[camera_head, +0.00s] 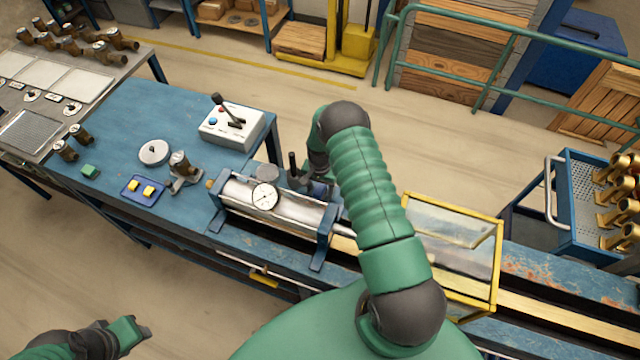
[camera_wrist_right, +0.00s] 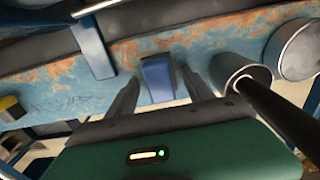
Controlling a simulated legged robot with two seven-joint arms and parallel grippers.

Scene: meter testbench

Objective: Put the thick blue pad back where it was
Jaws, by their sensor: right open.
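A blue block (camera_wrist_right: 158,80), which looks like the thick blue pad, shows in the right wrist view against the worn blue bench. It appears between the two dark fingers of my right gripper (camera_wrist_right: 160,88), with a gap on each side. The right gripper is open. In the head view my right gripper (camera_head: 303,180) is low behind the silver cylinder fixture with the dial gauge (camera_head: 265,196), partly hidden by my arm.
A steel cylinder (camera_wrist_right: 233,72) with a dark rod stands close to the right finger in the wrist view. A yellow-framed clear guard (camera_head: 497,262) is right of my arm. A lever box (camera_head: 232,122) and a blue tray with yellow blocks (camera_head: 133,194) stand on the left bench.

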